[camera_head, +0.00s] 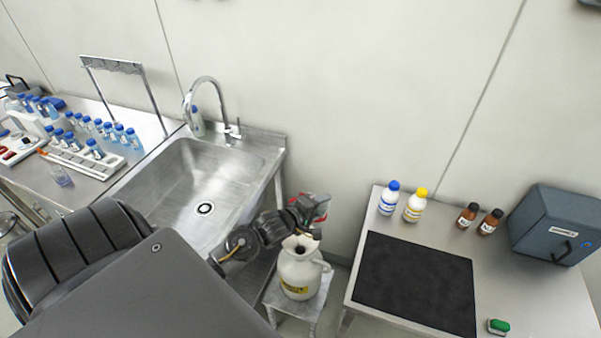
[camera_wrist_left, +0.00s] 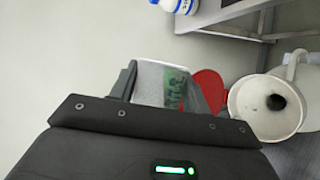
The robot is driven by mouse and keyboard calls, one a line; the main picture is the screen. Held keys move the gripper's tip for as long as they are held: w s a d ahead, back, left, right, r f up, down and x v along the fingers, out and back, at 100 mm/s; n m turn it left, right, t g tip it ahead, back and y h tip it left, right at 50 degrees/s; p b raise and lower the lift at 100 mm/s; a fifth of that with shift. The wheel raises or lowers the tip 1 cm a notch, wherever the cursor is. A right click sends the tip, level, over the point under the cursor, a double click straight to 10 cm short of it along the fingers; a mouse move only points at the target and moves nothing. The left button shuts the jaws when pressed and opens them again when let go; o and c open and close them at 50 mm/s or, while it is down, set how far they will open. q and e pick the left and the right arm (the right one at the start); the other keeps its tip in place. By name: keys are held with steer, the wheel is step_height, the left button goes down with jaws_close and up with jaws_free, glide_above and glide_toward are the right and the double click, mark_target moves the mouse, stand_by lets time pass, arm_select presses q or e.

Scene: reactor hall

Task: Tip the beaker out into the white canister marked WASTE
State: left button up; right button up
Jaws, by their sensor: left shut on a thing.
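The white canister (camera_head: 298,275), with a yellow label and a handle, stands upright on a small metal stand. Its dark opening faces up, and its pale top also shows in the left wrist view (camera_wrist_left: 248,112). My left gripper (camera_head: 308,216) is just above and behind the canister's mouth. It is shut on the clear beaker (camera_wrist_left: 152,82), which has green markings. In the wrist view the beaker lies left of the canister's opening, apart from it. A red round piece (camera_wrist_left: 209,88) shows between them. The beaker's tilt and contents are unclear. My right gripper is out of view.
A metal sink (camera_head: 203,185) with a tap is left of the canister. A bench on the right holds a black mat (camera_head: 415,283), blue-capped (camera_head: 389,198) and yellow-capped bottles (camera_head: 416,206), brown bottles and a grey box (camera_head: 556,224). Several blue-capped vials stand at left.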

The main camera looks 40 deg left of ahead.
arm_select(q)
steer(key=shift+a+r+n+h, duration=0.15)
steer(key=shift+r+n+h, duration=0.15)
steer(key=shift+n, duration=0.1)
steer(key=shift+s+a+r+n+t+h, duration=0.1)
steer(key=shift+a+r+n+t+h, duration=0.05)
steer(key=shift+r+n+t+h, duration=0.2)
steer(key=shift+a+n, duration=0.15)
steer(key=shift+n, duration=0.3)
